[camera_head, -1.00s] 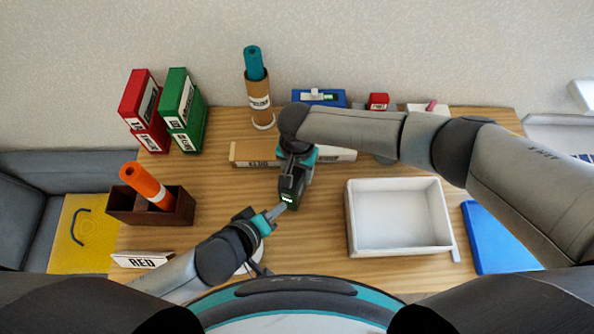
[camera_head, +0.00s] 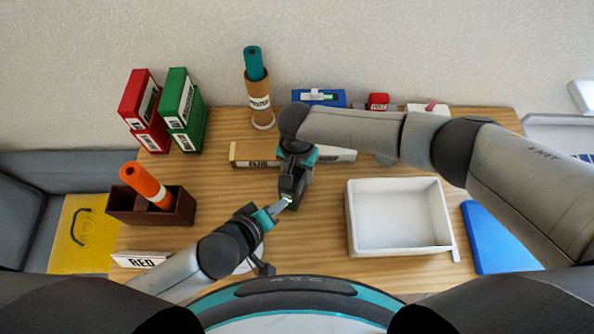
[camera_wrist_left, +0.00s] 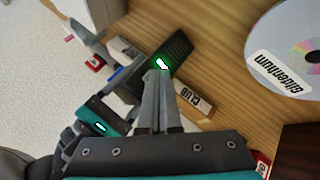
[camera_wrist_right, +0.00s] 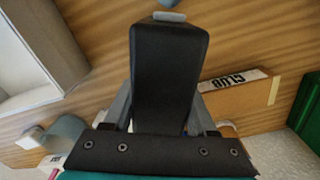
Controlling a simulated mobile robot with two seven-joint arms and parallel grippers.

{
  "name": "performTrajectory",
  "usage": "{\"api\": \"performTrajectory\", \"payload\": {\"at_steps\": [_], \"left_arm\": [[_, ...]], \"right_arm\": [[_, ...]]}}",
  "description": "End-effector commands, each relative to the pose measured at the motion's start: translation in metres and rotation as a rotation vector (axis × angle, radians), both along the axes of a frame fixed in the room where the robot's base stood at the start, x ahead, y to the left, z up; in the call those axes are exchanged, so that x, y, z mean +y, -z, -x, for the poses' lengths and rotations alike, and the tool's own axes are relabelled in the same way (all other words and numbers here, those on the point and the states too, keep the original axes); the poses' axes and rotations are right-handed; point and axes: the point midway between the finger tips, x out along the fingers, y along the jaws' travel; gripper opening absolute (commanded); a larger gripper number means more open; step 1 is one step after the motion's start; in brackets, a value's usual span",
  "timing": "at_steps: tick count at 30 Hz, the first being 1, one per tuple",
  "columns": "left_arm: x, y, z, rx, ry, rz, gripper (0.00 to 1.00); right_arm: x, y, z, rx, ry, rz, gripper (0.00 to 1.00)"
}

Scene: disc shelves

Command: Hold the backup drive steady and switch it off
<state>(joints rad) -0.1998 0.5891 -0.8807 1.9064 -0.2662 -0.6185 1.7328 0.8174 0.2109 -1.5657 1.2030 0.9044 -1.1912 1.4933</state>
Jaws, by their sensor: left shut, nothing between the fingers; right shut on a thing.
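The backup drive (camera_head: 293,203) is a black box with a green-lit switch (camera_wrist_left: 161,64) on one end. My right gripper (camera_head: 292,182) is shut on the drive and holds it over the table. In the right wrist view the drive (camera_wrist_right: 168,75) sits between the two fingers. My left gripper (camera_head: 284,203) is shut and empty. In the left wrist view its fingertips (camera_wrist_left: 158,78) are at the drive's lit end, just below the green light. I cannot tell whether they touch it. The fingertips partly hide the lit end in the head view.
A white tray (camera_head: 350,235) stands to the right, with a blue item (camera_head: 500,238) beyond it. A brown holder (camera_head: 182,210) with an orange tube is at the left. A disc (camera_wrist_left: 284,50) lies below my left arm. Red and green boxes stand at the back left.

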Motion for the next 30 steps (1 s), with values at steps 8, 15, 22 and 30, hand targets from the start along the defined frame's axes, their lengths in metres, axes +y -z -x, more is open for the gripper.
{"api": "performTrajectory", "payload": {"at_steps": [8, 15, 22, 30], "left_arm": [[-0.001, 0.0, -0.004, -0.001, -0.001, 0.0, 0.0], [-0.001, 0.0, -0.005, -0.002, -0.001, -0.001, 0.0], [0.001, -0.001, 0.002, 0.0, -0.002, 0.001, 0.0], [0.004, -0.001, 0.008, -0.001, -0.001, 0.0, 0.0]], "right_arm": [[0.0, 0.0, 0.0, 0.0, 0.0, -0.001, 0.0], [0.001, 0.0, 0.0, 0.001, 0.0, -0.001, 0.0], [0.001, 0.0, 0.0, 0.002, -0.001, -0.002, 0.0], [0.001, 0.0, 0.0, 0.001, -0.001, -0.001, 0.0]]}}
